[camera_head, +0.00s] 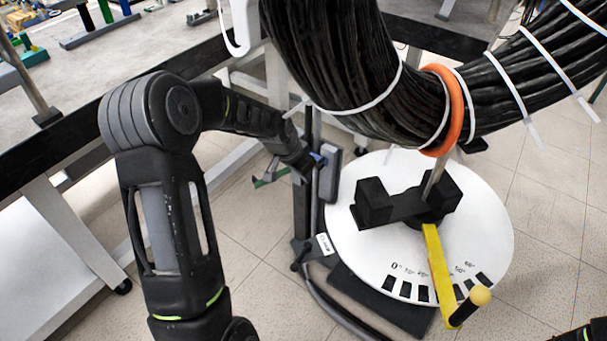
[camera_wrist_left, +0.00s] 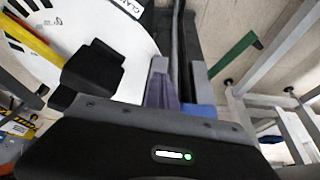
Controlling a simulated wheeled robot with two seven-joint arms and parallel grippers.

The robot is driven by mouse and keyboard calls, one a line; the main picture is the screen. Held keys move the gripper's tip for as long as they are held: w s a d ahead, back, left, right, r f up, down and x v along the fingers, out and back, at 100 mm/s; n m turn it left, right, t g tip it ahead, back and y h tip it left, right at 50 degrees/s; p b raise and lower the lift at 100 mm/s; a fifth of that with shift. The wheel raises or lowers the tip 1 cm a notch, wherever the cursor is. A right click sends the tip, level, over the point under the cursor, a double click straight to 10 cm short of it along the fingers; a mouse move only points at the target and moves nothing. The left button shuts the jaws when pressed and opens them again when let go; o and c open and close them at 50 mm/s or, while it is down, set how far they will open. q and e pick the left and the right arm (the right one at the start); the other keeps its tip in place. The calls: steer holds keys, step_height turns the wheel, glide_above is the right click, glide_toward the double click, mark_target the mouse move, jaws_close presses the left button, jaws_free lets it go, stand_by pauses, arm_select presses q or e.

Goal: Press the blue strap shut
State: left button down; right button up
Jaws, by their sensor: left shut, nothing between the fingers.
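The blue strap (camera_head: 318,158) shows as a small blue patch at the grey plate on the dark upright post, left of the white disc. In the left wrist view a blue patch (camera_wrist_left: 201,109) lies just beyond the gripper's body, right of the middle. My left gripper (camera_head: 307,164) is shut and empty, at the post and close beside the blue patch. Whether it touches the strap I cannot tell. The gripper's end and the post hide most of the strap, so its closure cannot be seen. My right gripper is not in view.
A thick black cable bundle (camera_head: 330,55) with white ties and an orange ring (camera_head: 449,110) hangs above the white disc (camera_head: 485,225). A yellow pointer (camera_head: 436,265) crosses the disc. The dark post (camera_head: 301,215) stands beside it. A workbench (camera_head: 60,130) is at left.

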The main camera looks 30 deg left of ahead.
arm_select(q)
steer(key=p+v, duration=0.1)
steer(key=v, duration=0.9)
steer(key=shift+d+p, duration=0.3)
steer(key=shift+d, duration=0.4)
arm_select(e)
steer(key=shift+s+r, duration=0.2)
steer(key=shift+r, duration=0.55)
arm_select(q)
steer(key=shift+s, duration=0.15)
